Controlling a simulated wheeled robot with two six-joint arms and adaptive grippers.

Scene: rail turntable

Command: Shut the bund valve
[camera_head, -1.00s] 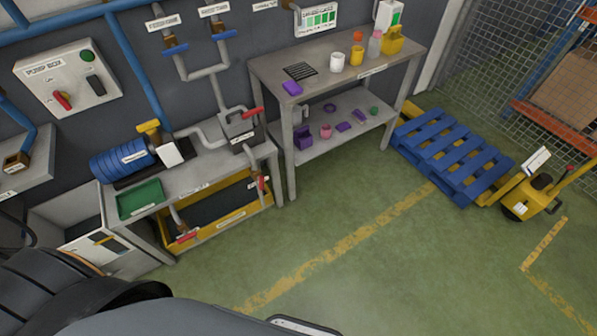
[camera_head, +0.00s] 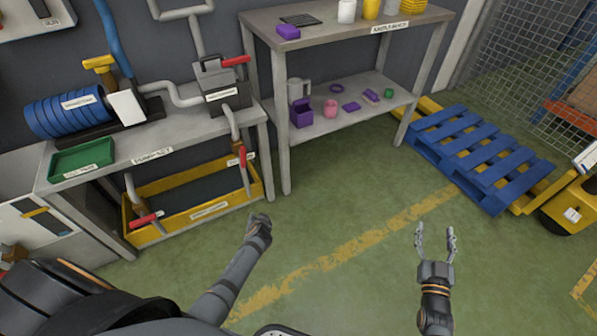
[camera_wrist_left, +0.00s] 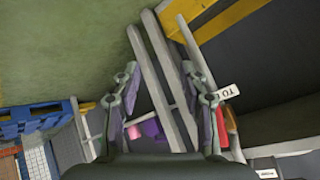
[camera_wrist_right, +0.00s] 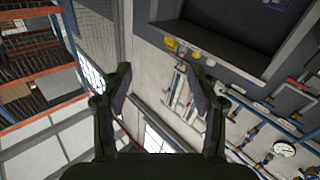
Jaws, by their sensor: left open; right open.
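A yellow bund tray (camera_head: 208,212) sits on the floor under the pump bench. One red-handled valve (camera_head: 243,168) is on a pipe at the tray's right end, its handle pointing down. Another red-handled valve (camera_head: 147,219) is at the tray's left end, its handle lying sideways. Their labels are too small to read, so I cannot tell which is the bund valve. My left gripper (camera_head: 262,226) is open and empty, right of the tray; in the left wrist view (camera_wrist_left: 162,85) a red handle (camera_wrist_left: 222,127) lies beside its right finger, apart. My right gripper (camera_head: 436,236) is open and empty over the floor.
The pump bench (camera_head: 190,135) carries a blue pump (camera_head: 68,112), a green tray (camera_head: 82,158) and a red-handled upper valve (camera_head: 235,61). A grey supply bench (camera_head: 345,125) stands beside it. A blue pallet (camera_head: 475,155) is at right. The green floor between is clear.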

